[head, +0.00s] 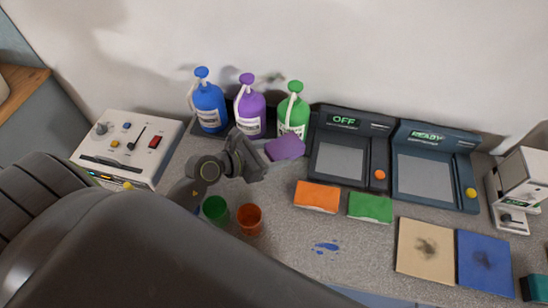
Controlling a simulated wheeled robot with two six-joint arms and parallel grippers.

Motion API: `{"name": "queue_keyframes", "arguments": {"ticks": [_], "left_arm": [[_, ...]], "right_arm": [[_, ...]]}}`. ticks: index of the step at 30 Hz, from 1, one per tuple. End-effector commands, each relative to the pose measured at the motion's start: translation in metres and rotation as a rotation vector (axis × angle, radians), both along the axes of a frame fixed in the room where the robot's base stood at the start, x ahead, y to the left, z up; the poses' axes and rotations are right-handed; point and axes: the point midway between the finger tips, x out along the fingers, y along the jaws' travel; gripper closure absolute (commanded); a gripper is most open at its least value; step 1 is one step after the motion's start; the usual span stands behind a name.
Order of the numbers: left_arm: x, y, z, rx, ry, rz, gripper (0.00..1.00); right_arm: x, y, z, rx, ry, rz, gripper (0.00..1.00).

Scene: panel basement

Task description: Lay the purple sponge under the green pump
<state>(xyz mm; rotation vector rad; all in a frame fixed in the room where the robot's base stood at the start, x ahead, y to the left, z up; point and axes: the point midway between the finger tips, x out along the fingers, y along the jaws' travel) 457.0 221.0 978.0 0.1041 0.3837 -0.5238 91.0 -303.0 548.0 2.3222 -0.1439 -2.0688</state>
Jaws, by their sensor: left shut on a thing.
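The purple sponge (285,147) is held by my left gripper (262,155), which is shut on it. The sponge is just in front of the green pump bottle (293,112), covering its lower part in the head view. I cannot tell whether the sponge touches the bottle or the counter. The green pump stands upright at the right end of a row with a purple pump bottle (250,110) and a blue pump bottle (208,103), on a dark base (229,131). My right gripper is not in view.
An orange sponge (317,196) and a green sponge (370,207) lie on the counter. Green (215,208) and orange (250,218) cups stand near my left arm. Two dark panels (345,147) are at right. A white control box (127,145) is at left. A blue spill (326,247) marks the front.

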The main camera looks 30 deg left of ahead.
Motion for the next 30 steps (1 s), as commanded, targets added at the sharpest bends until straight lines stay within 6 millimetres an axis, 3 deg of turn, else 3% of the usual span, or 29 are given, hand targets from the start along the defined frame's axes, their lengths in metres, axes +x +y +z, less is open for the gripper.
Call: {"name": "queue_keyframes", "arguments": {"ticks": [2,4,11,17,30], "left_arm": [[0.016,0.004,0.003,0.002,-0.001,0.0,0.63],[0.012,0.003,-0.016,-0.003,0.006,0.002,0.63],[0.012,0.003,-0.034,-0.001,0.002,0.001,0.63],[0.011,0.003,-0.064,-0.003,0.004,0.002,0.63],[0.015,0.004,-0.071,0.0,0.0,0.0,0.63]], "right_arm": [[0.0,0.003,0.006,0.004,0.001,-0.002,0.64],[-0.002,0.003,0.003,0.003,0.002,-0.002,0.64],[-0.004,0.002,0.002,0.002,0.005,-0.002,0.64],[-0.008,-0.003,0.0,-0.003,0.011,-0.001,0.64],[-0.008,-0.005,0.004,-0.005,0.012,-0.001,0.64]]}}
